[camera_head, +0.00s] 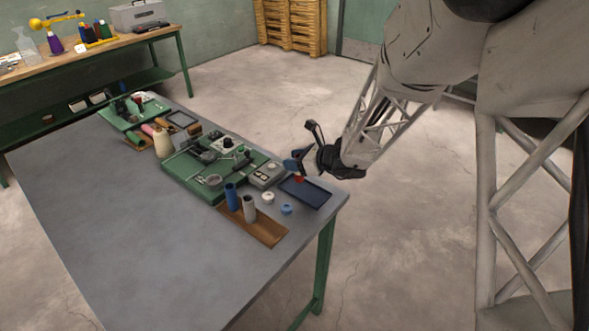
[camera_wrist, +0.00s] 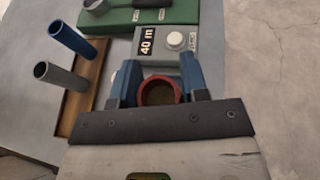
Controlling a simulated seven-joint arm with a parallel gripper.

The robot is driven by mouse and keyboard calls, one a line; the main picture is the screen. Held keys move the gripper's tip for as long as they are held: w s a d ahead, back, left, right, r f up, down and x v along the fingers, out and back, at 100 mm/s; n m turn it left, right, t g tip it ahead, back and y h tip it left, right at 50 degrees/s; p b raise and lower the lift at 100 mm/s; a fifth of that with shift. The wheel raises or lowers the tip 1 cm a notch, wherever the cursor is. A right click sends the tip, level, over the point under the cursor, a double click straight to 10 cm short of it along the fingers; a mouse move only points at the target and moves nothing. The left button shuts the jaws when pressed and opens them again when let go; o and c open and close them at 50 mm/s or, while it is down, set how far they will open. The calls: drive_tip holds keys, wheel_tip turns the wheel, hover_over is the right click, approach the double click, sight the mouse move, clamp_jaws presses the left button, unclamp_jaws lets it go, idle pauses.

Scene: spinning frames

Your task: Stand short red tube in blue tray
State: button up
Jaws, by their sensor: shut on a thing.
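The short red tube (camera_wrist: 158,93) sits between the two blue fingers of my gripper (camera_wrist: 159,76) in the wrist view. I look down into its round open end, so it appears about upright. My gripper (camera_head: 295,168) is shut on the tube. In the head view the red tube (camera_head: 298,179) shows below the fingers, at the upper left part of the dark blue tray (camera_head: 312,194). I cannot tell whether its base touches the tray floor. The tray lies flat near the table's right corner.
A grey box with a round knob (camera_head: 266,174) stands close left of the tray. A white cap (camera_head: 268,197) and a blue cap (camera_head: 286,209) lie in front. A wooden rack (camera_head: 262,229) holds a blue tube (camera_head: 231,197) and a grey tube (camera_head: 249,208). The table's left front is clear.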

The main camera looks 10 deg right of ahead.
drive_tip(key=shift+f, duration=0.15)
drive_tip(key=shift+f, duration=1.6)
drive_tip(key=shift+f, duration=0.15)
drive_tip(key=o, duration=0.9)
drive_tip(key=shift+v, duration=6.05)
